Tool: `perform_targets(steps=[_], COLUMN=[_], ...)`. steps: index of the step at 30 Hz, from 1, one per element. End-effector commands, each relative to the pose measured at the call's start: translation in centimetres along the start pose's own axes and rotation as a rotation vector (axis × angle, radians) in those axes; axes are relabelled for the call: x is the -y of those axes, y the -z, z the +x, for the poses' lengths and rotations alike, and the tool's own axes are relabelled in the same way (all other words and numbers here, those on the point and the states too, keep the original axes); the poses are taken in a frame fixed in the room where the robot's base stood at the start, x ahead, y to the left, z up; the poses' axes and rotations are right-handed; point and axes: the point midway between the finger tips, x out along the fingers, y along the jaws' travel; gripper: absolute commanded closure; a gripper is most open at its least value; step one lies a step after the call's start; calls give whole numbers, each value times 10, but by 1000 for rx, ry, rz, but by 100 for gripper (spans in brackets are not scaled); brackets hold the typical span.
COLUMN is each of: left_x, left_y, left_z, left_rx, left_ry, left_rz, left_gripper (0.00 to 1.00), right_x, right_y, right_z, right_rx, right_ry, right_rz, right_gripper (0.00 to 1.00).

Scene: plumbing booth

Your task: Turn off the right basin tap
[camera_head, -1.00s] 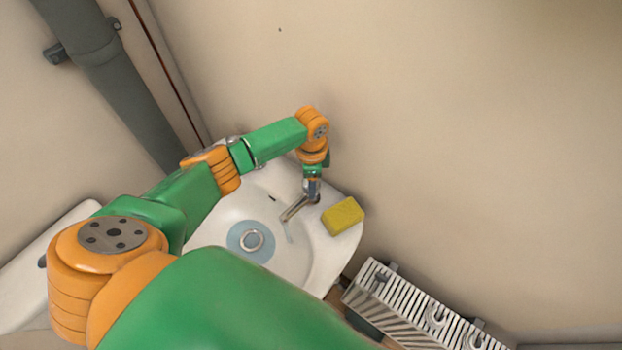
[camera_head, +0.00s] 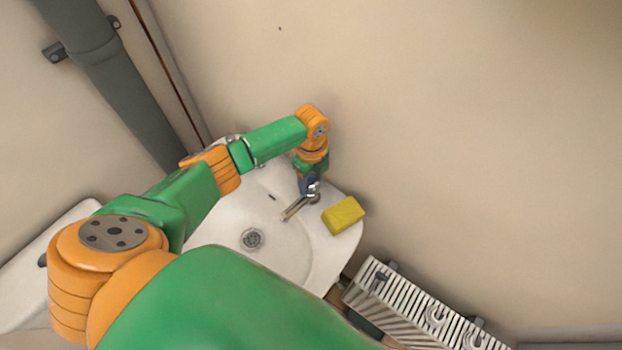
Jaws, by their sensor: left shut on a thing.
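The right basin tap (camera_head: 297,208) is a small metal tap with a spout, at the right back of the white basin (camera_head: 285,245). No water shows at its spout, and the drain (camera_head: 252,239) lies bare. My left gripper (camera_head: 312,190) is at the top of this tap, shut on its handle, which it mostly hides. My left arm reaches over the basin from the left and covers its left back part, so any other tap there is hidden. My right gripper is not in view.
A yellow sponge (camera_head: 343,215) lies on the basin's right rim, close to the tap. A white slatted radiator (camera_head: 420,312) stands at the lower right. A grey pipe (camera_head: 115,85) runs down the wall at left. The wall at right is bare.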

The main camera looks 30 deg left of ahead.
Motion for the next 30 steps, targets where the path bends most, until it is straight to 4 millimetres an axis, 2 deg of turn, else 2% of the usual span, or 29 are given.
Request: perform_targets(steps=[9, 23, 24, 27, 30], left_x=[0, 0, 0, 0, 0], left_y=[0, 0, 0, 0, 0], left_z=[0, 0, 0, 0, 0], left_rx=[-2, -1, -1, -1, 0], left_ry=[2, 1, 1, 1, 0], left_rz=[84, 97, 97, 96, 95], left_gripper=[96, 96, 35, 10, 10], right_x=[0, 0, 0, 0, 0], right_y=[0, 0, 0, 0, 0], right_z=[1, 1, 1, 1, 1], right_rx=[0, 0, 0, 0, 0], right_ry=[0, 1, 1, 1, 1], right_rz=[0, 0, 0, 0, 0], right_gripper=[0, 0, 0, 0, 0])
